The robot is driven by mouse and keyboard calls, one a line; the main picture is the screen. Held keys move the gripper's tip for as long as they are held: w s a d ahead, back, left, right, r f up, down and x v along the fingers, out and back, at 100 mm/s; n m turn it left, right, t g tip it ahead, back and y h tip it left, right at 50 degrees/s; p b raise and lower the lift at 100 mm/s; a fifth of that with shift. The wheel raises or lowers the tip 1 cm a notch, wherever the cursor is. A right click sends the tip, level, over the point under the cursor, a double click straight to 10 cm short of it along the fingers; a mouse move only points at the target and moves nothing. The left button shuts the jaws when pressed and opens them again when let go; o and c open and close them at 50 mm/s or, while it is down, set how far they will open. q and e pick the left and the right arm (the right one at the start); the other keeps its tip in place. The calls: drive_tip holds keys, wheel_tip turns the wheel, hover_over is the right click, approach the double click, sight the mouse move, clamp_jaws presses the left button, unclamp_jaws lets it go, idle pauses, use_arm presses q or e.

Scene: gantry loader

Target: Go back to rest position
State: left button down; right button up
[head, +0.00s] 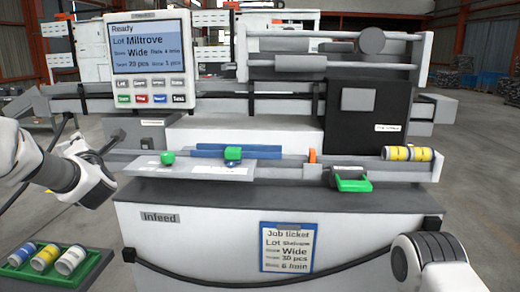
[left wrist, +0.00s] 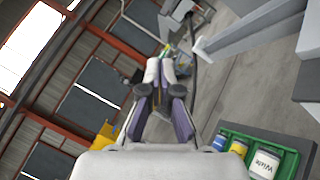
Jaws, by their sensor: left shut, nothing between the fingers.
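My left arm comes in from the left in the head view. Part of my right arm (head: 435,262) shows at the lower right of the head view. Its gripper is out of the picture.
The gantry loader's infeed front (head: 200,225) carries a job ticket (head: 289,247). A screen panel (head: 150,62) reads "Ready". A green tray (head: 92,272) with several cans stands lower left.

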use_arm(q)
drive_tip(key=s+d+f+m+g+h, duration=0.1)
drive_tip(key=d+f+m+g+h, duration=0.2)
drive_tip(key=f, duration=1.4)
drive_tip(key=s+d+f+m+h, duration=0.2)
drive_tip(key=d+f+m, duration=0.15)
drive_tip(key=f, duration=1.35)
drive_tip(key=s+d+f+m+g+h, duration=0.25)
drive_tip(key=s+f+m, duration=0.25)
drive_tip(key=s+f, duration=0.55)
drive_tip(key=s+d+f+m+g+h, duration=0.2)
drive_tip(key=s+d+f+m+g, duration=0.25)
drive_tip(key=s+f, duration=0.6)
drive_tip(key=s+d+f+m+g+h, duration=0.1)
drive_tip(key=s+d+m+g, duration=0.1)
drive_tip(key=s+m, duration=0.5)
drive_tip(key=s+d+f+m+g+h, duration=0.2)
drive_tip(key=s+m, duration=0.6)
drive_tip(key=s, duration=0.5)
drive_tip(key=shift+s+d+g, duration=0.2)
drive_tip(key=shift+d+g, duration=0.6)
drive_tip(key=shift+r, duration=0.1)
